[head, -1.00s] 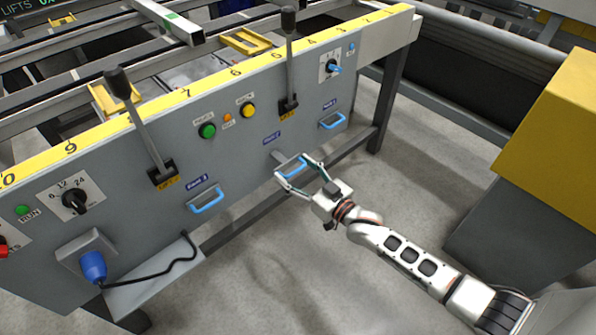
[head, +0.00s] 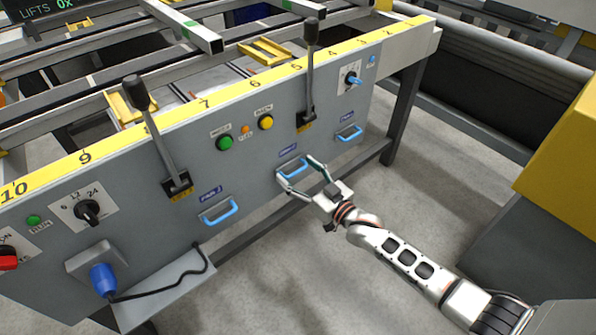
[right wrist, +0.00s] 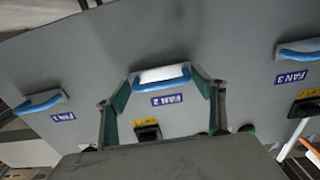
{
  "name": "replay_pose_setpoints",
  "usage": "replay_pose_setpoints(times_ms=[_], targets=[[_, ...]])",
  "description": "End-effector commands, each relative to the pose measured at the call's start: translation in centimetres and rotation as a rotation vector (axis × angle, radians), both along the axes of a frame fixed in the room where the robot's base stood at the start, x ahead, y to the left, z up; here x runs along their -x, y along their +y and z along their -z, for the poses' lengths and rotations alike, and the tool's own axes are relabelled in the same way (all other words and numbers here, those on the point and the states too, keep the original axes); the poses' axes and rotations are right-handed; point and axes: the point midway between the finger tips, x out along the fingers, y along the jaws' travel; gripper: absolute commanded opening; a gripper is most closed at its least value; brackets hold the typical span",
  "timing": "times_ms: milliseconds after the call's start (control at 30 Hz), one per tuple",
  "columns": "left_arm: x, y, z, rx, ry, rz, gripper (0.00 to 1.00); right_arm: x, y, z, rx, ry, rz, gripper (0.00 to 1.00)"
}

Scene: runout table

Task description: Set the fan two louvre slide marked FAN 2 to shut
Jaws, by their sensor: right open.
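The FAN 2 slide has a blue handle (head: 292,168) low on the grey panel's front, below its blue label (head: 288,149). It sits close to the panel, much like the slides on either side. In the right wrist view, the handle (right wrist: 162,78) shows with a pale plate and the upside-down FAN 2 label (right wrist: 167,100). My right gripper (head: 297,168) is open, with one finger at each end of the handle. Its fingers (right wrist: 163,76) flank the handle in the wrist view; I cannot tell whether they touch it. My left gripper is not in view.
The FAN 3 slide handle (head: 219,212) is left of FAN 2, and the FAN 1 handle (head: 349,133) is right. Two upright levers (head: 157,135) (head: 310,75) stick out above. A blue plug (head: 103,279) with a cable is lower left. Floor right of the panel is clear.

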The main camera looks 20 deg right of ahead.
Motion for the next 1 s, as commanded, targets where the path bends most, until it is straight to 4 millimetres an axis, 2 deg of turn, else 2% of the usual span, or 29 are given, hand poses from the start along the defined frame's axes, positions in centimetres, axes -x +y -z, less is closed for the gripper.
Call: replay_pose_setpoints(times_ms=[167, 400, 600, 800, 1000], targets=[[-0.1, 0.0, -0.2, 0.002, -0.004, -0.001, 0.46, 2.1, -0.8, 0.2, 0.001, 0.003, 0.001, 0.69], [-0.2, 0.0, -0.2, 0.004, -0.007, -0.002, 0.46, 6.7, -2.5, 0.2, 0.003, 0.004, 0.0, 0.69], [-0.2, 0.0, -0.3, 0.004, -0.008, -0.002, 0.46, 9.7, -3.6, 0.2, 0.002, 0.003, 0.001, 0.69], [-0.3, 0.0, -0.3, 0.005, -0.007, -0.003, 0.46, 11.0, -4.2, 0.0, 0.001, 0.001, 0.002, 0.69], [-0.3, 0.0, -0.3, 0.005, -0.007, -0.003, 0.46, 11.1, -4.2, 0.0, 0.0, 0.001, 0.002, 0.69]])
